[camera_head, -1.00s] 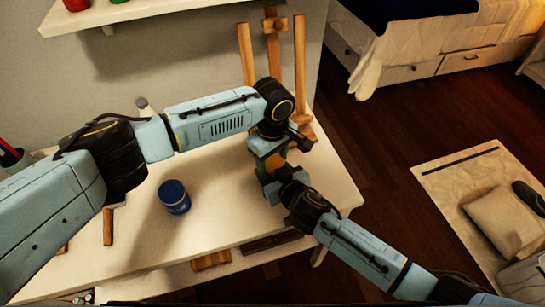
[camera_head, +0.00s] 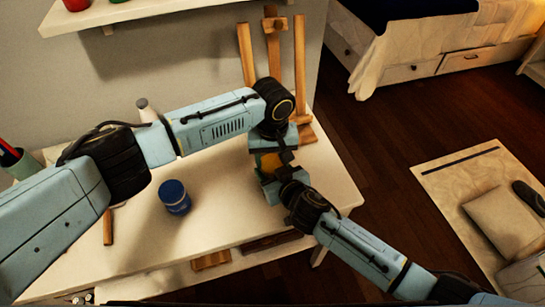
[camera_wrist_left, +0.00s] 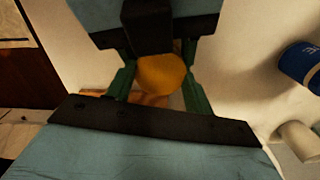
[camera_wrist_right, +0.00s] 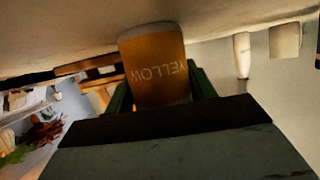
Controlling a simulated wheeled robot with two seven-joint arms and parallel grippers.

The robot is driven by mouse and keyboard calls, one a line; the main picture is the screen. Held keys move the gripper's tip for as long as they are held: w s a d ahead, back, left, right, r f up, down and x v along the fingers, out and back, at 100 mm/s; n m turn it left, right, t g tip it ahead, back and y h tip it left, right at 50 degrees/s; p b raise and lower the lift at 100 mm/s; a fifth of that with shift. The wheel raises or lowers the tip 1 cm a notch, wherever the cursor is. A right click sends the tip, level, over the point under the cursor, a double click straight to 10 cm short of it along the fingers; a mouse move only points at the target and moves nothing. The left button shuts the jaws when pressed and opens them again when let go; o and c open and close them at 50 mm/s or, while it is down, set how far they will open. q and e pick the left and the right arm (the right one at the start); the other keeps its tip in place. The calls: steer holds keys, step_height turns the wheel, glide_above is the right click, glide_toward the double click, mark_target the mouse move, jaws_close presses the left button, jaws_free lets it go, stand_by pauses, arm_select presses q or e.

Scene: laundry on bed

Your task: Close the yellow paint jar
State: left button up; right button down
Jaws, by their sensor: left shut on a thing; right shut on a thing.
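The yellow paint jar (camera_wrist_right: 158,72), marked YELLOW, is between the green fingers of my right gripper (camera_wrist_right: 158,88), which is shut on it. It is upright, as the right wrist view is upside down. In the left wrist view a round yellow-orange top, seemingly the lid (camera_wrist_left: 162,73), lies between the green fingers of my left gripper (camera_wrist_left: 160,88), which is shut on it. In the head view both grippers meet at the yellow patch (camera_head: 268,162) above the table's right part, left above right. Whether lid and jar touch is hidden.
A closed blue jar (camera_head: 174,197) stands on the white table (camera_head: 225,215), left of the grippers. A wooden easel (camera_head: 276,60) stands behind them. A cup with brushes (camera_head: 22,162) is at the far left. The table's front right is clear.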

arm_select(q)
steer(key=shift+a, duration=0.1)
steer(key=o, duration=1.1)
steer(key=shift+c, duration=0.2)
steer(key=shift+r, duration=2.3)
steer(key=r+n, duration=0.1)
steer(key=n, duration=0.2)
steer(key=shift+r, duration=0.4)
steer(key=n, duration=0.2)
steer(key=r+n, duration=0.1)
steer(key=n, duration=0.1)
steer(key=shift+r, duration=0.3)
steer(key=shift+f, duration=0.1)
steer(key=shift+f, duration=3.9)
